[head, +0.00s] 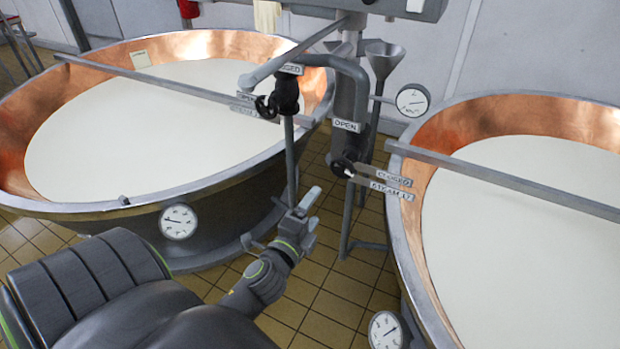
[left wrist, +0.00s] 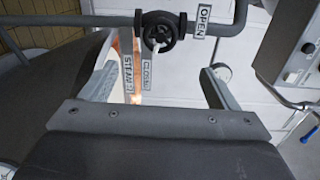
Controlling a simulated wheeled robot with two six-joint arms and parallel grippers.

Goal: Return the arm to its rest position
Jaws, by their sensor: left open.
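My left arm comes in from the lower left of the head view, and its gripper (head: 281,220) is over the tiled floor between the two vats. The gripper is open and nothing shows between its fingers. In the left wrist view the two fingers of my left gripper (left wrist: 160,78) stand wide apart. Beyond them is a dark valve (left wrist: 160,32) with OPEN, CLOSED and STEAM labels. It looks like the right-hand valve (head: 343,168) in the head view, whose plates read CLOSED and STEAM 12. My right gripper is not in view.
A left copper vat (head: 215,180) and a right copper vat (head: 415,250) hold white liquid. Another valve (head: 284,97) hangs on a pipe above my gripper. A grey pipe column (head: 349,110) stands between the vats. Dial gauges (head: 178,221) sit on the vats. Some tiled floor (head: 310,300) is clear.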

